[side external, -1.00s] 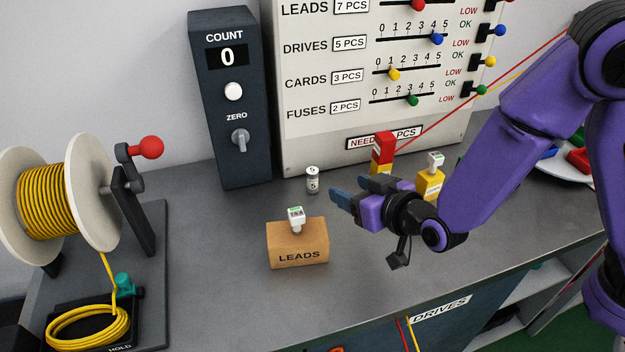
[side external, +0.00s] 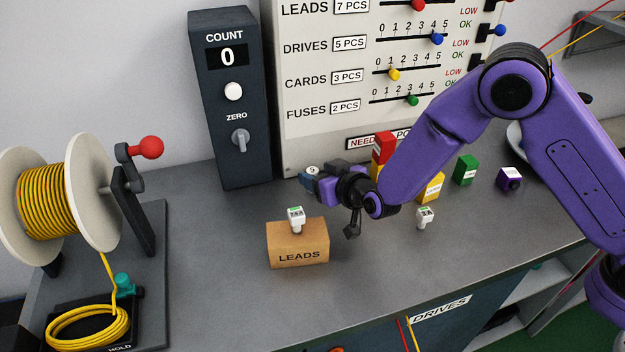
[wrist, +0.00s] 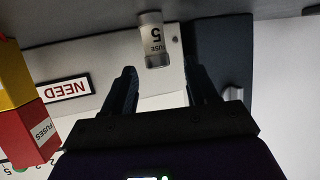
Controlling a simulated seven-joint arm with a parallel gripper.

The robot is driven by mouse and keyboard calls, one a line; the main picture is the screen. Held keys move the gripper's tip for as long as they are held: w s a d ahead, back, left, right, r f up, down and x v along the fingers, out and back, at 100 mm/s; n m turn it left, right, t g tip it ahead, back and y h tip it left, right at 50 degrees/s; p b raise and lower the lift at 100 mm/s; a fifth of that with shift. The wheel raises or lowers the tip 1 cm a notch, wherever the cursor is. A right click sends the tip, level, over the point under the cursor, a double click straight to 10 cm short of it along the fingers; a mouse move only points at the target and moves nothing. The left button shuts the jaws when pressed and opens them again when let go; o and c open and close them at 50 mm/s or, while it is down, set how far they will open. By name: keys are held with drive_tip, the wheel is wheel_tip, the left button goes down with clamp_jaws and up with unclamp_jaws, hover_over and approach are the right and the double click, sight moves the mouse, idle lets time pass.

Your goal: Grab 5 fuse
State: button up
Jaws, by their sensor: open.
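The fuse marked 5 (wrist: 154,42) is a small pale cylinder with a metal end. In the wrist view it stands ahead of my gripper (wrist: 160,80), roughly between the lines of the two fingers. My gripper is open, with nothing between its fingers that I can make out. In the side view my gripper (side external: 307,180) is low over the bench beside the fuse. Only the fuse's top (side external: 312,169) shows there; the fingers hide its lower part. I cannot tell whether the fingers touch it.
A cardboard LEADS block (side external: 297,245) with a white-topped piece stands in front of my gripper. Red and yellow blocks (side external: 384,147) stand close on its right. The COUNT box (side external: 230,100) and the panel (side external: 330,110) stand behind.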

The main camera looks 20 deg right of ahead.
sight(313, 171)
drive_tip(key=shift+x, duration=1.9)
drive_tip(key=shift+d+f, duration=0.15)
drive_tip(key=c, duration=1)
